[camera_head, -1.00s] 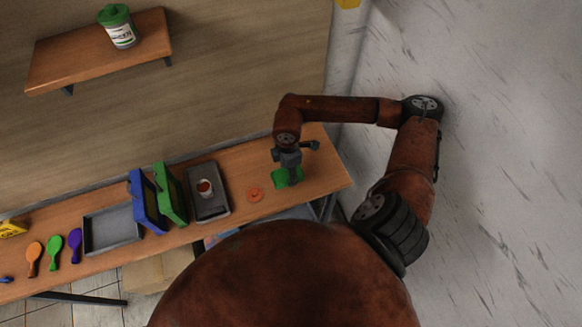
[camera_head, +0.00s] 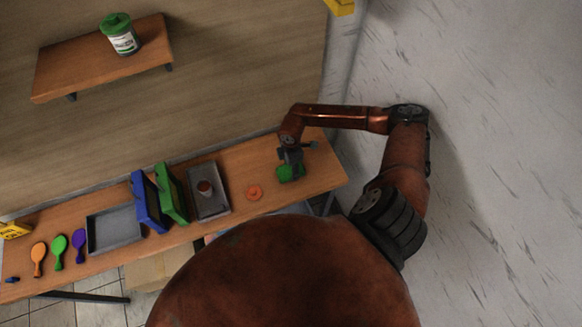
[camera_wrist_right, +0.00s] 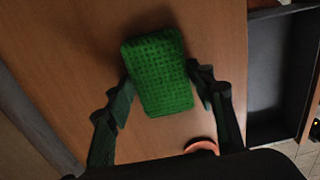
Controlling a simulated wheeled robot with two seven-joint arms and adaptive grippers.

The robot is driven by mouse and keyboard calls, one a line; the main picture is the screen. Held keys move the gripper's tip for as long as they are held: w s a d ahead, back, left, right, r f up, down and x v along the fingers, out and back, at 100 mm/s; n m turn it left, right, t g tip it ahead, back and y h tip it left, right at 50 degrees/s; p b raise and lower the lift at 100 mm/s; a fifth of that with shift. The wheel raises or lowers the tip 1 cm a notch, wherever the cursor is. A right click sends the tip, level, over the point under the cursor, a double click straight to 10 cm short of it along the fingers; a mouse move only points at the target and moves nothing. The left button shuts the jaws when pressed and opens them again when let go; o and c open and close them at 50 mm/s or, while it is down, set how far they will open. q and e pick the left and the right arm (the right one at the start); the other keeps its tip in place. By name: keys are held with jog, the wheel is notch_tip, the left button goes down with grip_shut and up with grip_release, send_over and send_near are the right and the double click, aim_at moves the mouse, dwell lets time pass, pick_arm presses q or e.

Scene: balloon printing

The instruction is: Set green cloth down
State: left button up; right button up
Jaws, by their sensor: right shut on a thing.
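The green cloth (camera_head: 288,174) is at the right end of the wooden table, under my right gripper (camera_head: 292,162). In the right wrist view the cloth (camera_wrist_right: 158,72) is a thick, textured green block between the two fingers of my right gripper (camera_wrist_right: 164,88). The fingers are closed on its sides. The cloth is at or just above the table top; I cannot tell whether it touches the wood. My left gripper is not in view.
An orange ring-shaped thing (camera_head: 254,192) lies left of the cloth. A shelf (camera_head: 60,79) holds a green-lidded container (camera_head: 123,39).

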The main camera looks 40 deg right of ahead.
aim_at(291, 170)
jog(key=shift+f, duration=0.15)
jog(key=o, duration=1)
jog(key=shift+r, duration=0.35)
notch_tip(291, 170, up, 12)
jog(key=shift+f+b, duration=0.15)
jog(key=shift+b, duration=1.1)
